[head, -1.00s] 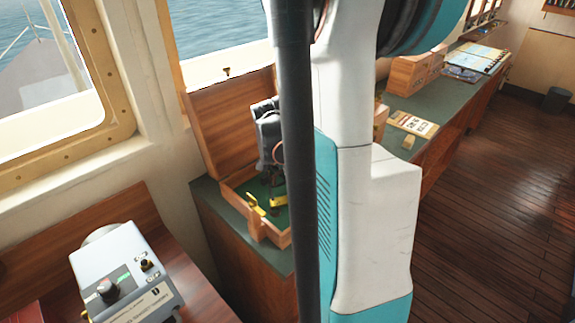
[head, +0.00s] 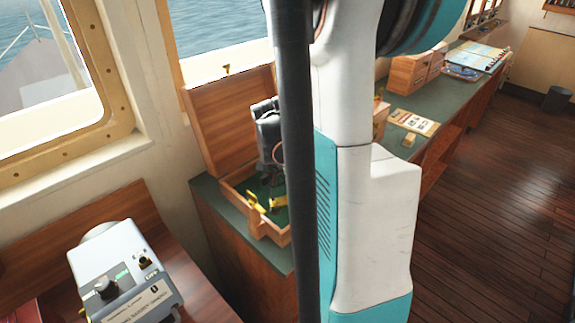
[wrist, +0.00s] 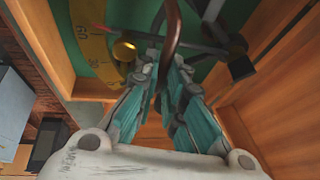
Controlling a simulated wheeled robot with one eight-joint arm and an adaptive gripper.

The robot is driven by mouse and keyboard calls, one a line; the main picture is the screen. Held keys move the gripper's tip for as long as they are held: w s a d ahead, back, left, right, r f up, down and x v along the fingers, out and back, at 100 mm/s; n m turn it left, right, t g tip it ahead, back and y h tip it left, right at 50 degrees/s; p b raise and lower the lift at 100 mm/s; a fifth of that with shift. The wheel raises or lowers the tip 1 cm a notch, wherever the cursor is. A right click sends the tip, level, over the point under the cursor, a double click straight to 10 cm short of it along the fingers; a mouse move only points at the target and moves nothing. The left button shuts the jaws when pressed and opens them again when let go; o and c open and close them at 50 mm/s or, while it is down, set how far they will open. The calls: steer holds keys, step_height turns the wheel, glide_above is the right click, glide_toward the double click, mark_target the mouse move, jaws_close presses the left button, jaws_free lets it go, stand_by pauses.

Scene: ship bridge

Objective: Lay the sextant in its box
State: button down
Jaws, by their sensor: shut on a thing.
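The sextant's box (head: 230,121) stands open on the green-topped counter, its wooden lid raised against the window side and its inside lined green. The sextant (head: 252,199) shows as yellow parts inside the box's low walls; my arm hides much of it. In the wrist view the sextant's yellow numbered arc (wrist: 96,38) lies over the green lining, close to the wooden walls. My gripper (wrist: 170,68) points down into the box with its fingers shut on the sextant's dark curved part. I cannot tell whether the sextant touches the box floor.
A grey instrument box (head: 122,270) stands on the wooden desk at the lower left. Farther along the counter (head: 440,105) are wooden boxes (head: 408,75), a card and an open book. My own arm column blocks the middle of the head view.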

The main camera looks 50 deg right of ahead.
steer(key=shift+f+b, duration=0.3)
stand_by(0.5)
steer(key=c, duration=1.6)
jaws_free()
steer(key=shift+r, duration=0.1)
steer(key=v, duration=0.7)
steer(key=shift+a+r, duration=0.15)
